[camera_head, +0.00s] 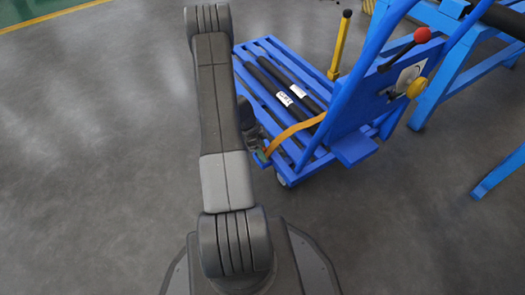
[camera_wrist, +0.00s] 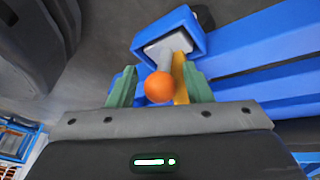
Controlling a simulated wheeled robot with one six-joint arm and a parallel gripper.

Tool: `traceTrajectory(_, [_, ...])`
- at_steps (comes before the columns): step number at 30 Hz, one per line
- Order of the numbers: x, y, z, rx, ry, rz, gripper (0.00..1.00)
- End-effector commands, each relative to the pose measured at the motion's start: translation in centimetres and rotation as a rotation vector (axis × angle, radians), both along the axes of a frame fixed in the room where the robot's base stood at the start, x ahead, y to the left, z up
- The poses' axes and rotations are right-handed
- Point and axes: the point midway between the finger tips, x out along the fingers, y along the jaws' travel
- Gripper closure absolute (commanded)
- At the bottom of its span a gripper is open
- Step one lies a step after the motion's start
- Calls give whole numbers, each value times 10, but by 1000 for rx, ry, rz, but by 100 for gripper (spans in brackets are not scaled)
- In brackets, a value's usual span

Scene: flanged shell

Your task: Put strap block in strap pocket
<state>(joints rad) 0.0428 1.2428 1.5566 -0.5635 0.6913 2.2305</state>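In the wrist view, an orange ball knob (camera_wrist: 158,87) on a short grey stem (camera_wrist: 164,60) shows between the green fingers of my gripper (camera_wrist: 159,84). The fingers stand apart, with small gaps on both sides of the knob. I take the knob and stem as part of the strap block. A yellow strap (camera_wrist: 180,80) runs beside the stem. Beyond it is a blue boxed frame (camera_wrist: 143,38) around a pale plate, perhaps the strap pocket. In the head view, the orange-yellow strap (camera_head: 291,131) runs down to the cart's near left corner, where my arm mostly hides my gripper.
The blue cart (camera_head: 353,147) has a slatted deck bearing two black cylinders (camera_head: 283,88) with white labels. Its upright panel carries a red knob (camera_head: 422,35) and a yellow knob (camera_head: 416,88). A yellow post (camera_head: 340,47) stands behind. A blue bench (camera_head: 462,62) is at right. Floor at left is clear.

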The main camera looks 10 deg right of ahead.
Motion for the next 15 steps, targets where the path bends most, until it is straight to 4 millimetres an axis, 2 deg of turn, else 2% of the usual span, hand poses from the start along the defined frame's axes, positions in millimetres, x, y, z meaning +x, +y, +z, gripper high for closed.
traceTrajectory(11, [0,0,3,0,0,0,50])
traceTrajectory(13, [0,0,7,0,0,0,50])
traceTrajectory(15, [5,4,19,0,-3,1,50])
